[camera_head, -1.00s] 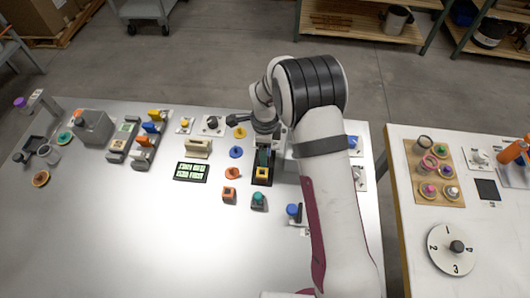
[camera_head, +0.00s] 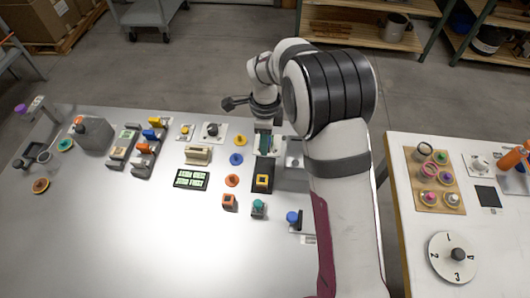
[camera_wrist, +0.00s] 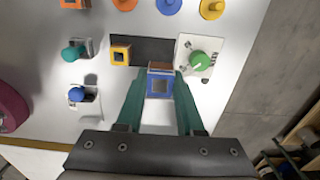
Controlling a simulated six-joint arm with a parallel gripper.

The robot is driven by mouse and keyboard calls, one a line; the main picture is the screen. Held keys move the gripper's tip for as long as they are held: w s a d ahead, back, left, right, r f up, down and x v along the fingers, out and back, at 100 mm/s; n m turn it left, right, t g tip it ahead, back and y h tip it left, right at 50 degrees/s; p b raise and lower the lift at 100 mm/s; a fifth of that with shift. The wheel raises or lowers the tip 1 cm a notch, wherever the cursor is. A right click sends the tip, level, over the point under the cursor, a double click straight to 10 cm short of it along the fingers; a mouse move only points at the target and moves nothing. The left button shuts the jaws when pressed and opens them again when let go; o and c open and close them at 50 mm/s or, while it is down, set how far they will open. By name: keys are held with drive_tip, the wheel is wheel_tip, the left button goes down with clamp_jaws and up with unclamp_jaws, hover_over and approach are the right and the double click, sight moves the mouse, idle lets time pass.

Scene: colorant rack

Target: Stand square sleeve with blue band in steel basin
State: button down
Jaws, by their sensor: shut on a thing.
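The head view shows the green fingers (camera_head: 264,145) over the far part of a black rack, but I cannot make out the sleeve there. A yellow square sleeve (camera_head: 262,181) stands at the near end of the black rack (camera_head: 261,190). A dark, square, basin-like thing (camera_head: 31,152) lies at the table's far left below a purple-knobbed post; I cannot tell surely that it is the steel basin.
A green knob on a white plate (camera_wrist: 199,60) is close beside the held sleeve. Orange and blue discs, switches and a green-lit display (camera_head: 191,179) lie left of the rack. The table's front left is clear. A second table (camera_head: 408,225) stands right, across a gap.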

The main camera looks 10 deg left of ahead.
drive_tip(key=w+d, duration=0.1)
drive_tip(key=d, duration=1.1)
drive_tip(key=shift+d+r, duration=0.15)
drive_tip(key=shift+r, duration=0.2)
drive_tip(key=shift+w+f, duration=0.1)
drive_tip(key=shift+f, duration=2.65)
drive_tip(key=shift+f, duration=0.25)
drive_tip(key=shift+f, duration=0.55)
drive_tip(key=shift+f, duration=0.5)
